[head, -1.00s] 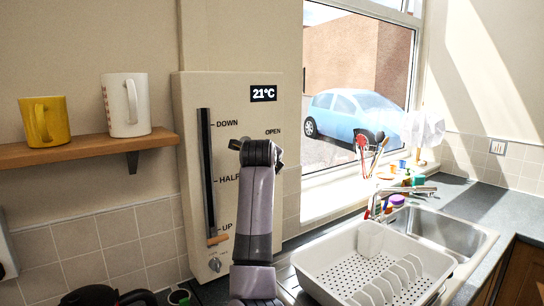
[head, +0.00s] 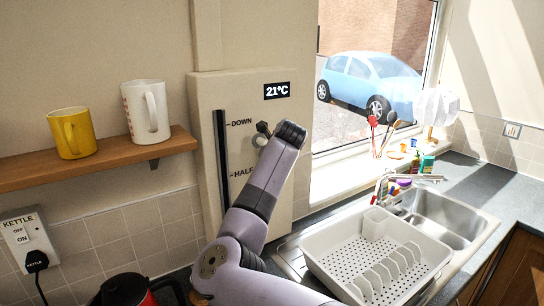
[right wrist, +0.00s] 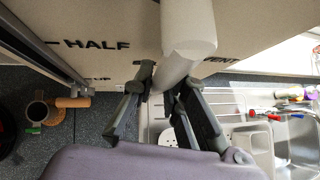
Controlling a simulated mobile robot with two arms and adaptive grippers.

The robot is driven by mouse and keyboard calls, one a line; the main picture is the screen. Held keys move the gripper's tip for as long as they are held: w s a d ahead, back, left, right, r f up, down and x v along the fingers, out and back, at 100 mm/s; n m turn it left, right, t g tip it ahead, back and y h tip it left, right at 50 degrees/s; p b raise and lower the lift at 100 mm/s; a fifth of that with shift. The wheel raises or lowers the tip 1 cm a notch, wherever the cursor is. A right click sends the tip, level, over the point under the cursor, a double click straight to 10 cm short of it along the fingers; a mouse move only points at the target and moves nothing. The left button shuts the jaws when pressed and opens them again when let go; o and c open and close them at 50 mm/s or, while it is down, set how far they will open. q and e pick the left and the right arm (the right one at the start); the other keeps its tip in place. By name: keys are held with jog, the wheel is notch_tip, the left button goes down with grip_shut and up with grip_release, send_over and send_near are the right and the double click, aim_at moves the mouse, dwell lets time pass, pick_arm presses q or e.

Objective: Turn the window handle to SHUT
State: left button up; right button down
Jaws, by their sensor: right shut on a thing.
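The window handle (right wrist: 187,40) is a white lever on the cream wall panel, seen in the right wrist view between my right gripper's dark fingers (right wrist: 165,92). The gripper is shut on it. In the head view my right gripper (head: 264,130) is at the panel's right part, and a pale rounded bit of the handle (head: 259,141) shows beside it. The gripper and arm hide most of the handle and its labels. Part of a label ending in "ENT" shows beside the handle in the wrist view. My left gripper is in neither view.
The panel (head: 293,150) also has a vertical slider track (head: 221,150) marked DOWN and HALF; its orange grip (right wrist: 73,102) is near UP. A white dish rack (head: 330,262) and sink stand right. A shelf with two mugs is left, a kettle below.

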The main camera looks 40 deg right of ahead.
jog(key=shift+a+y+p, duration=0.35)
jog(key=shift+y+p, duration=0.15)
jog(key=shift+p, duration=0.1)
jog(key=shift+f, duration=0.1)
jog(key=c, duration=1.6)
grip_release()
jog(key=v, duration=1.2)
